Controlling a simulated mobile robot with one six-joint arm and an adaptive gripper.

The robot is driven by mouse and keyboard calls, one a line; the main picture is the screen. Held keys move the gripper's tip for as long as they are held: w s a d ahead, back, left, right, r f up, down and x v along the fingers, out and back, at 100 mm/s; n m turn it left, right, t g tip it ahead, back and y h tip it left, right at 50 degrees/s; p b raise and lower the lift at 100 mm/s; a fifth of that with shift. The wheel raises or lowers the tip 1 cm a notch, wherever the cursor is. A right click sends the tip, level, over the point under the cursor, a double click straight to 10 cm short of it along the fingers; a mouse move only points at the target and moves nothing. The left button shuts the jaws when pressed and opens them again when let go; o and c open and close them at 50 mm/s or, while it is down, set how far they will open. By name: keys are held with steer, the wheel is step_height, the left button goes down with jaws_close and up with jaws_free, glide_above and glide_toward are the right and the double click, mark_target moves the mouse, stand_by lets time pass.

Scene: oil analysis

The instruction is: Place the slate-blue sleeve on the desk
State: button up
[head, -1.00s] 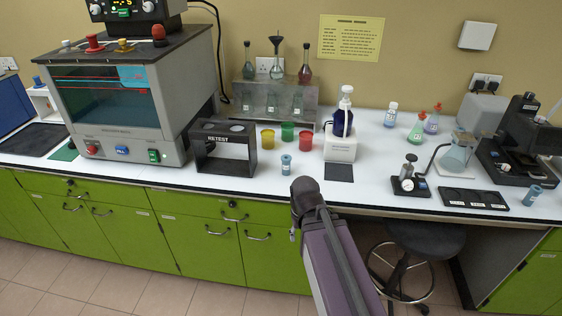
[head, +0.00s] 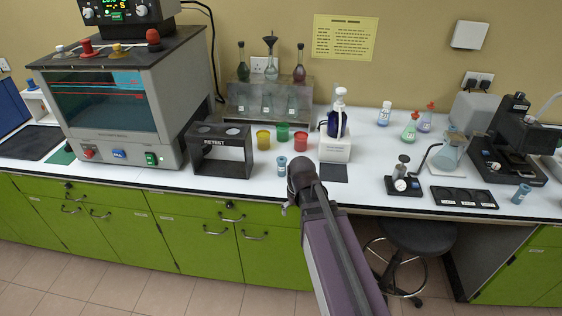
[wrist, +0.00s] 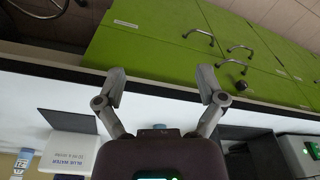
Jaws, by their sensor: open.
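A small slate-blue sleeve (head: 281,166) stands upright on the white desk (head: 330,196) near its front edge, right of the black RETEST stand. A second small cylinder of similar colour (head: 521,193) stands at the far right of the desk. My arm reaches toward the desk's front edge, just right of the first sleeve. My gripper (wrist: 160,80) is open and empty in the wrist view, its fingers spread wide near the desk edge and the green cupboards. In the head view the gripper is mostly hidden by my arm.
The RETEST stand (head: 220,149) is left of the sleeve. Yellow (head: 263,139), green (head: 283,131) and red (head: 300,141) cups stand behind it. A white box with a bottle (head: 335,150) and a dark mat (head: 333,172) are to the right. A black tray (head: 463,197) lies farther right.

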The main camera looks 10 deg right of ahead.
mark_target(281, 163)
steer(key=w+r+n+t+p, duration=0.1)
steer(key=w+r+p, duration=0.4)
steer(key=w, duration=0.4)
steer(key=w+d+r+t+p, duration=0.1)
steer(key=w+r+t+p, duration=0.1)
steer(key=w+r+p, duration=0.3)
steer(key=w+r, duration=0.3)
steer(key=shift+w+n+y, duration=0.4)
steer(key=shift+b+x, duration=3.8)
steer(key=shift+x, duration=0.4)
steer(key=shift+w, duration=0.15)
steer(key=shift+b+x, duration=2.35)
steer(key=shift+x, duration=0.25)
steer(key=shift+w+r, duration=0.1)
jaws_close()
